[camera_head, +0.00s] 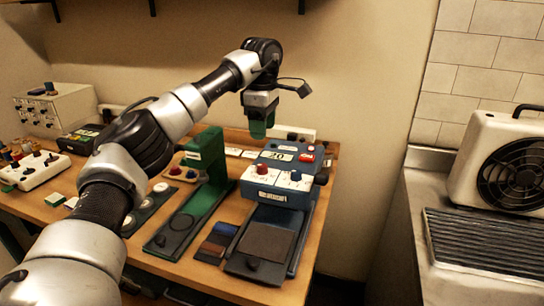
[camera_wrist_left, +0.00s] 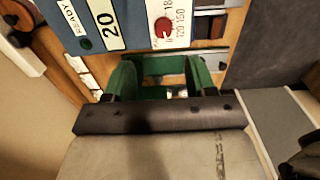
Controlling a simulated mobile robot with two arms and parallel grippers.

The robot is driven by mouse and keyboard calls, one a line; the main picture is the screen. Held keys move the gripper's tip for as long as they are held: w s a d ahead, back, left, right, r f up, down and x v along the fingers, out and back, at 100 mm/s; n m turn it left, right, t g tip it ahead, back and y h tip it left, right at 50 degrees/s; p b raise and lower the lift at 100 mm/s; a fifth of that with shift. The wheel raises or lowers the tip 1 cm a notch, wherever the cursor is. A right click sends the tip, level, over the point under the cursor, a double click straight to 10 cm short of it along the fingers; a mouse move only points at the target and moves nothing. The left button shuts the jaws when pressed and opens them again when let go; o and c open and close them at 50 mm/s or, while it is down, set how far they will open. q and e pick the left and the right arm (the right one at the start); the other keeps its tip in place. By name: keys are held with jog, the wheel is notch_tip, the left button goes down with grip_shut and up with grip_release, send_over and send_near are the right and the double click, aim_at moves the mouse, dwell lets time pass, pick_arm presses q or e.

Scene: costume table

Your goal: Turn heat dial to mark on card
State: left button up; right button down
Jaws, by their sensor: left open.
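The blue press (camera_head: 255,203) stands on the wooden table, with a "20" display (camera_head: 278,155) on top. The heat dial is likely its red knob (camera_head: 262,169) on a white scale; in the wrist view this red knob (camera_wrist_left: 163,27) has numbers such as 120 and 150 beside it. A blue knob (camera_head: 295,175) sits to its right. Small white cards (camera_head: 233,152) lie on the table behind and left of the press; I cannot tell which is the task's card or read a mark. My left gripper (camera_head: 259,128) is open and empty, above and behind the red knob, apart from it.
A green press (camera_head: 207,155) stands close on the left. Color swatches (camera_head: 215,243) lie in front, beside the dark lower plate (camera_head: 266,240). A white box with knobs (camera_head: 32,171) is at far left. A fan heater (camera_head: 507,160) stands on the right-hand counter.

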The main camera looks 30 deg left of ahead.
pick_arm(q)
send_over(262, 165)
jog(key=f, duration=0.5)
jog(key=shift+s, duration=0.2)
jog(key=f+p, duration=0.1)
jog(key=f, duration=0.3)
jog(key=shift+w, duration=0.2)
jog(key=shift+f, duration=0.7)
pick_arm(e)
jog(key=shift+s+r, duration=0.5)
jog(key=shift+s, duration=0.25)
pick_arm(q)
jog(key=c, duration=0.9)
pick_arm(e)
jog(key=shift+s+d, duration=0.15)
jog(key=shift+s, duration=0.1)
